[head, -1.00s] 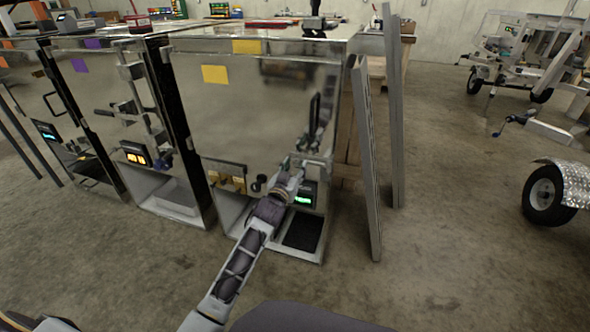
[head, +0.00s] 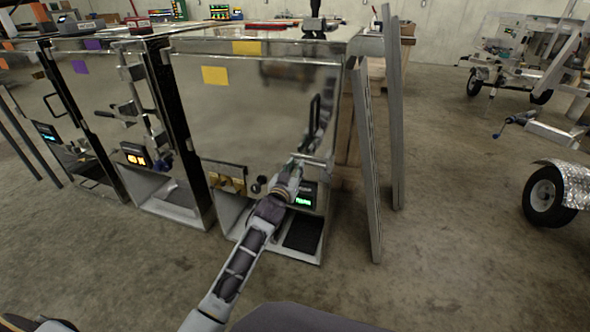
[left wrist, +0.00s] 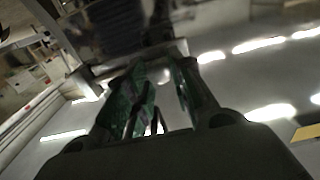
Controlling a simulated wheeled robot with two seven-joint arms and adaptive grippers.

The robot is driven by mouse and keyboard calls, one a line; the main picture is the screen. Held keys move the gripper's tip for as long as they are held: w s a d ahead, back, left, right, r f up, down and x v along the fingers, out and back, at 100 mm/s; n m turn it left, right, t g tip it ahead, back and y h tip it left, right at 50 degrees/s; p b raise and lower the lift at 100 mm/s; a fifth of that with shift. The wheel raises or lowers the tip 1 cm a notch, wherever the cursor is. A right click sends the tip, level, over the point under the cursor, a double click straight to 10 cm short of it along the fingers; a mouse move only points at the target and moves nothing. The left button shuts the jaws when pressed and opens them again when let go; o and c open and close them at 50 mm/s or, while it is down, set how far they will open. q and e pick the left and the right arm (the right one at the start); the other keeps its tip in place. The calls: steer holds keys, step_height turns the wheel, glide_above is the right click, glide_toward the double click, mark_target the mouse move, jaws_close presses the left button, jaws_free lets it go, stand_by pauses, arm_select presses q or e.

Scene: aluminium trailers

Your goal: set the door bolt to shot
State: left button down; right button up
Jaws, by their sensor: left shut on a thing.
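The door bolt (head: 318,161) is a small metal bar low at the right edge of the shiny metal door (head: 250,115) with yellow labels. My left gripper (head: 297,163) is at the bolt, shut on its handle; the fingers partly hide it, and I cannot tell how far the bolt is slid. In the left wrist view the fingers with green pads (left wrist: 160,95) stand around a thin part in front of the blurred, reflective door. My right gripper is not in view.
A black pull handle (head: 314,112) stands above the bolt, and a green-lit display (head: 304,196) is just below. Similar metal cabinets stand to the left. Tall grey posts (head: 367,160) lean at the right. The floor in front is clear; trailers are at the far right.

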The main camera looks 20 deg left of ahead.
mark_target(310, 163)
arm_select(q)
steer(key=shift+d+f, duration=0.1)
steer(key=shift+d, duration=1.4)
steer(key=shift+s+d+p, duration=0.1)
steer(key=shift+d+p, duration=0.2)
steer(key=shift+d, duration=0.1)
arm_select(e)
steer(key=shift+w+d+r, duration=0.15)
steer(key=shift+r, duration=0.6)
arm_select(q)
steer(key=c, duration=1.5)
jaws_free()
steer(key=shift+d, duration=0.1)
steer(key=shift+c, duration=0.2)
steer(key=o, duration=0.3)
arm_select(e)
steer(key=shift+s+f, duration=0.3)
arm_select(q)
steer(key=shift+s, duration=0.1)
